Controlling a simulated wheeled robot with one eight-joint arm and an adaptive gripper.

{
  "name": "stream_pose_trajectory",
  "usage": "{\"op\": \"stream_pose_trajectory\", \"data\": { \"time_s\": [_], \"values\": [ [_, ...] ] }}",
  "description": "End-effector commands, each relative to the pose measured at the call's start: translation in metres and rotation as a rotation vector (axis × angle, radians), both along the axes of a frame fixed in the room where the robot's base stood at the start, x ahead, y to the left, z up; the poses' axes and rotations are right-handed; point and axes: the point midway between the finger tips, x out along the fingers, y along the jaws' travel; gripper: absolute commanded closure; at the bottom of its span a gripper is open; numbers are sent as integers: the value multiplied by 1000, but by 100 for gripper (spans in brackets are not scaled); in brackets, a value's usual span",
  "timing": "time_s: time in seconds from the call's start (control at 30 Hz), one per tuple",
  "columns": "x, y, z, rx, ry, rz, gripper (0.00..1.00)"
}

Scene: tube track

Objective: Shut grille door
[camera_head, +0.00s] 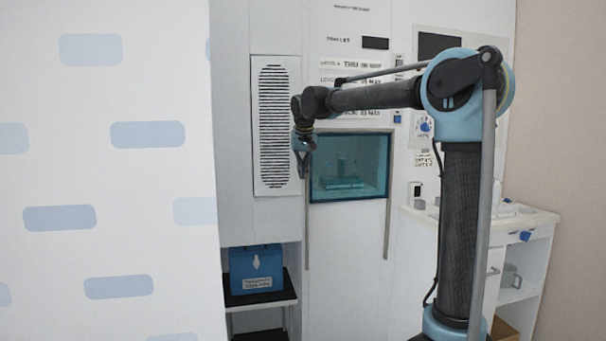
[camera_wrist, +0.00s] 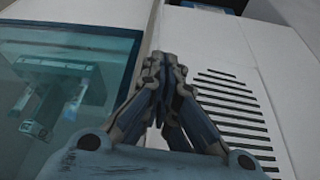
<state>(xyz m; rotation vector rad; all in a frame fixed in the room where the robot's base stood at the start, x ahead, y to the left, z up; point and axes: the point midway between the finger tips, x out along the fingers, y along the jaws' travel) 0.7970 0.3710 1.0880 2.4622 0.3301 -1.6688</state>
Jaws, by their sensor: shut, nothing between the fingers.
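The grille door (camera_head: 273,126) is a tall white panel with black slats, left of the teal window. It looks nearly flush with the wall, but I cannot tell if a gap remains. In the wrist view its slatted face (camera_wrist: 272,140) fills the right side, at a tilt. My gripper (camera_head: 303,172) is in front of the strip between the grille door's right edge and the window. In the wrist view my gripper (camera_wrist: 168,60) is shut and empty, its fingertips together. I cannot tell whether it touches the panel.
The teal window (camera_head: 349,166) is right of my gripper, with grey vertical bars beside it. A blue box (camera_head: 256,268) sits on a shelf (camera_head: 262,299) below the grille door. A patterned white partition (camera_head: 105,220) stands at left, and a counter (camera_head: 530,218) at right.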

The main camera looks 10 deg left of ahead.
Motion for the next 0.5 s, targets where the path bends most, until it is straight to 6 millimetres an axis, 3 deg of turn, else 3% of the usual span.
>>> {"op": "stream_pose_trajectory", "data": {
  "time_s": [0.27,0.5],
  "values": [
    [0,1,0,0,0,0,100],
    [14,3,0,1,0,1,100]
  ]
}}
